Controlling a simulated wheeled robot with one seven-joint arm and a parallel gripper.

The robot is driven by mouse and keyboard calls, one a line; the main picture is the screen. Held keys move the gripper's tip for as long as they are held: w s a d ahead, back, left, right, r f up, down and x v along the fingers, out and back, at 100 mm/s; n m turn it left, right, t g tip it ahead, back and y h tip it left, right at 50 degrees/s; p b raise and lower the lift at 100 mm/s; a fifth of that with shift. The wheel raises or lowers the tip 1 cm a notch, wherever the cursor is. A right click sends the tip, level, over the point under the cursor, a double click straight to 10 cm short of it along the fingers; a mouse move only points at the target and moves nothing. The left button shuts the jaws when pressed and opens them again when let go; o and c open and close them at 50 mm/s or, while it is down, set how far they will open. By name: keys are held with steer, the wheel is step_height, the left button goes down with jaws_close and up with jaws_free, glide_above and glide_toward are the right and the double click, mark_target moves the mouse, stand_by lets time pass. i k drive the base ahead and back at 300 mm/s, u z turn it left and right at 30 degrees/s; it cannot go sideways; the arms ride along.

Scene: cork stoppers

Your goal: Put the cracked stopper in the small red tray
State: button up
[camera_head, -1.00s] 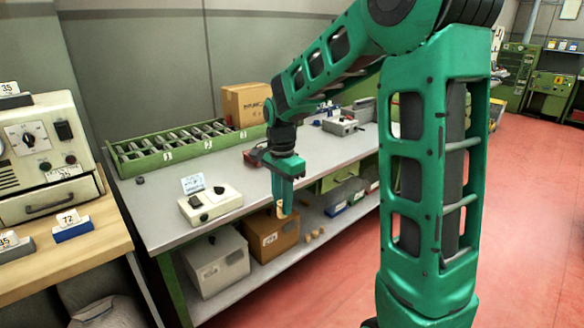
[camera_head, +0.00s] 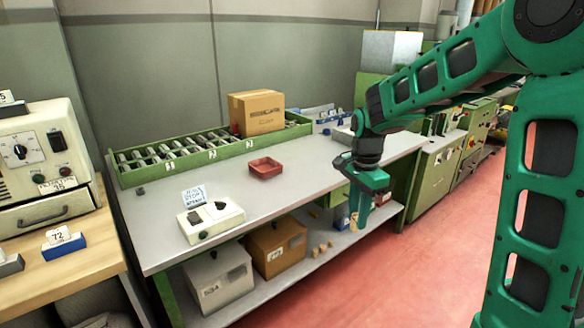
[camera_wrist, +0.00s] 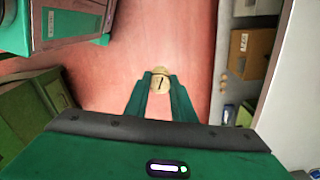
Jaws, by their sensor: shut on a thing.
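My gripper (camera_head: 360,212) is shut on a pale cork stopper (camera_head: 354,221), held in the air off the front edge of the bench. In the wrist view the stopper (camera_wrist: 160,79) sits between the two green fingertips (camera_wrist: 160,86) and shows a dark crack-like mark on its face. The small red tray (camera_head: 265,168) rests on the grey bench top, to the left of my gripper and farther back. Its inside looks empty.
The grey bench top (camera_head: 290,190) around the tray is clear. A green roller rack (camera_head: 185,155) and a cardboard box (camera_head: 257,112) stand behind it. A cream switch box (camera_head: 210,220) is at the front left. Several stoppers (camera_head: 322,249) stand on the lower shelf.

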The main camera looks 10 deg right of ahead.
mark_target(265, 170)
steer(key=z, duration=0.25)
steer(key=i, duration=1.15)
steer(key=u, duration=0.5)
steer(key=i, duration=0.85)
steer(key=u, duration=0.6)
